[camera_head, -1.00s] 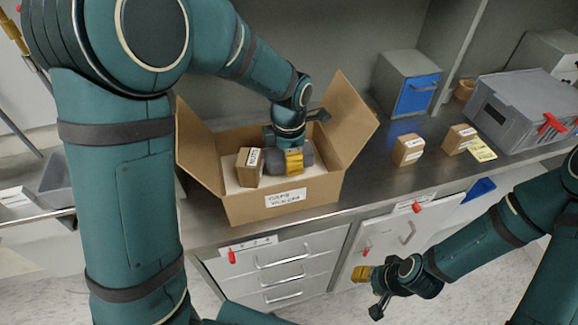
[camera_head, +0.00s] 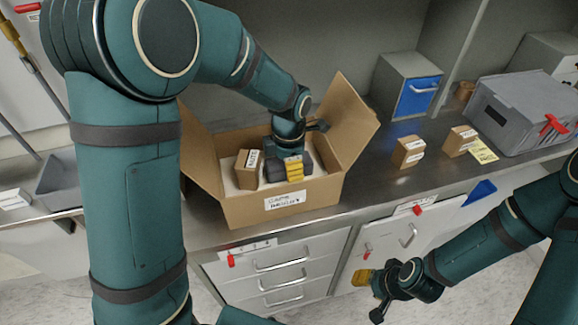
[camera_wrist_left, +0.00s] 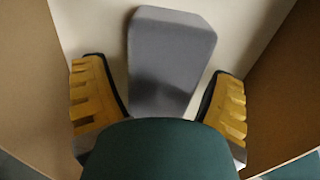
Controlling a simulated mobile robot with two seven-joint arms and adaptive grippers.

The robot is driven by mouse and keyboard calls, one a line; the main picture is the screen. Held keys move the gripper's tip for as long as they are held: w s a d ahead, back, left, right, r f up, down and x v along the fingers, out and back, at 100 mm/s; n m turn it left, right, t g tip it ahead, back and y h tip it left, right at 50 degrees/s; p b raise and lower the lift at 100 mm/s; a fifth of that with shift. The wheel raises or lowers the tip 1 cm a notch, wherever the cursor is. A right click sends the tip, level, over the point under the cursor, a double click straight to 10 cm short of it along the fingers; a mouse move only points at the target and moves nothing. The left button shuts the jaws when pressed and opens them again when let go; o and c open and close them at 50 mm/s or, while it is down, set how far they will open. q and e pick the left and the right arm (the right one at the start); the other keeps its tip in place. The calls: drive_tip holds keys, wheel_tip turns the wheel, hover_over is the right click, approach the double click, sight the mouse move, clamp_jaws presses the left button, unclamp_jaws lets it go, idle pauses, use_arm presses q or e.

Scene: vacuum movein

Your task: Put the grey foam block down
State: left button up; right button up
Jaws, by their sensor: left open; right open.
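The grey foam block (camera_wrist_left: 168,55) lies on the pale floor of an open cardboard box (camera_head: 240,208). My left gripper (camera_head: 291,165) is down inside the box over the block. In the left wrist view its yellow-padded fingers (camera_wrist_left: 160,100) are open, one on each side of the block, with visible gaps between pads and block. The block's near end is hidden behind the dark green gripper body. In the head view the gripper covers most of the block. My right gripper (camera_head: 370,293) is open and empty, low in front of the drawers.
A small brown carton (camera_head: 247,170) stands inside the box, left of my left gripper. Two small cartons (camera_head: 408,152) (camera_head: 459,141) and a grey bin (camera_head: 520,112) stand on the counter to the right. The box's raised flaps (camera_head: 347,118) flank my left gripper.

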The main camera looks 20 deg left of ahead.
use_arm(q)
wheel_tip(320, 180, up, 12)
drive_tip(key=p, duration=0.3)
drive_tip(key=shift+r+p, duration=0.15)
drive_tip(key=shift+p, duration=0.15)
